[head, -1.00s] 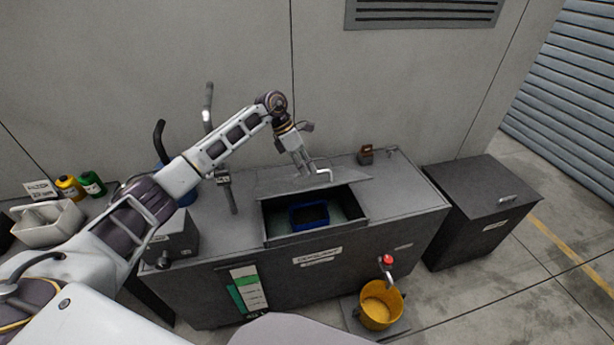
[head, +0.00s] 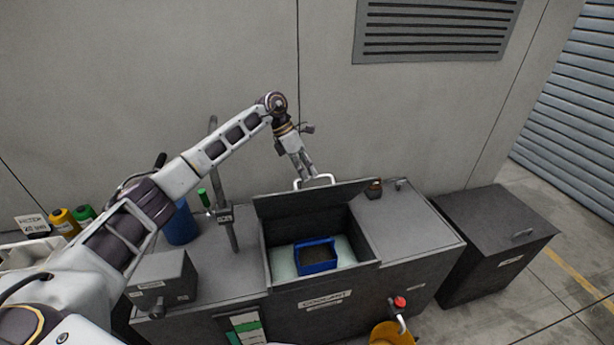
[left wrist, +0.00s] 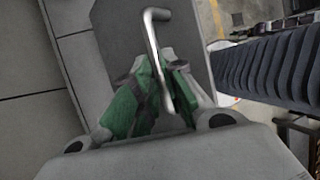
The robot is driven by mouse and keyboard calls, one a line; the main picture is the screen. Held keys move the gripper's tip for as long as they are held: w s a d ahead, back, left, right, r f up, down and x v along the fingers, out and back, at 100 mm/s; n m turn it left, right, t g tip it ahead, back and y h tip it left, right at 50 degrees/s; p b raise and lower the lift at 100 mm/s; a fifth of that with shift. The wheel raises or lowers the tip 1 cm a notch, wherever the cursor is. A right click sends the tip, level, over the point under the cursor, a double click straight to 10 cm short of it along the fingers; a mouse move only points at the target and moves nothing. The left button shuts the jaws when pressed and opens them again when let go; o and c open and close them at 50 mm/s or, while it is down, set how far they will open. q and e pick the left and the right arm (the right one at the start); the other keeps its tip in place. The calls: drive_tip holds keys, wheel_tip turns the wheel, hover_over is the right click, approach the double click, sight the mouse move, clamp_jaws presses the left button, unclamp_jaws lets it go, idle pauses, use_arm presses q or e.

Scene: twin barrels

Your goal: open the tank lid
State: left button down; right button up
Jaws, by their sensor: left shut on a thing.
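The grey tank (head: 335,309) has a "COOLANT" label on its front. Its lid (head: 285,203) stands steeply raised at the back edge of the opening. My left gripper (head: 308,177) is shut on the lid's pale bar handle (head: 328,178) at the top edge. In the left wrist view, the green-padded fingers of my left gripper (left wrist: 165,80) close around the bent handle (left wrist: 152,30). A blue-rimmed basket (head: 317,258) sits inside the open tank, in pale liquid. My right gripper is not in view.
A grey box (head: 163,279), an upright pipe (head: 234,235) and a blue container (head: 181,226) stand left of the opening. A small brown item (head: 375,188) lies right of it. A yellow bucket (head: 388,335) stands below the red-knobbed tap (head: 400,303). A dark cabinet (head: 495,225) stands right.

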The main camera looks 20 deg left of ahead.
use_arm(q)
drive_tip(key=shift+w+a+f, duration=0.35)
drive_tip(key=shift+a+f, duration=0.1)
drive_tip(key=shift+a, duration=0.1)
drive_tip(key=c, duration=1.8)
unclamp_jaws()
drive_tip(key=o, duration=0.3)
drive_tip(key=shift+w+a+f, duration=0.1)
drive_tip(key=shift+w+f, duration=0.1)
drive_tip(key=shift+w, duration=0.25)
drive_tip(key=shift+d+v, duration=0.15)
drive_tip(key=shift+v, duration=2.95)
drive_tip(key=shift+d+v, duration=0.15)
drive_tip(key=shift+v, duration=2.95)
drive_tip(key=shift+s+r, duration=0.1)
drive_tip(key=shift+s, duration=0.1)
